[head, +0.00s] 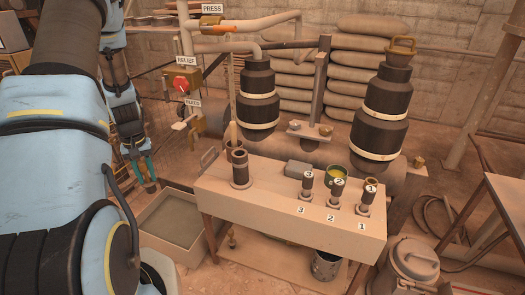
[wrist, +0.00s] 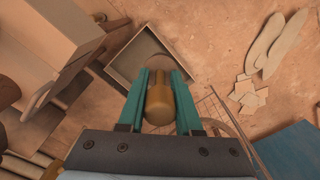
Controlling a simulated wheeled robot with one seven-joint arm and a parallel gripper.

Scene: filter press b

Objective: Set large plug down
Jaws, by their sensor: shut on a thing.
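My gripper (head: 144,180) hangs at the left in the head view, fingers pointing down, left of the bench. In the wrist view, its two teal fingers (wrist: 158,95) are shut around a brown, tan-topped cylinder (wrist: 158,104), which I take to be the large plug. It is held in the air, and its lower end is hidden. Below it on the floor is an open shallow tray (head: 165,246), also in the wrist view (wrist: 122,62). On the bench (head: 270,208), a dark upright cylinder (head: 240,170) stands at the left end.
A lidded can (head: 412,264) is at the front right. Flat pale pieces (wrist: 250,93) lie on the floor.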

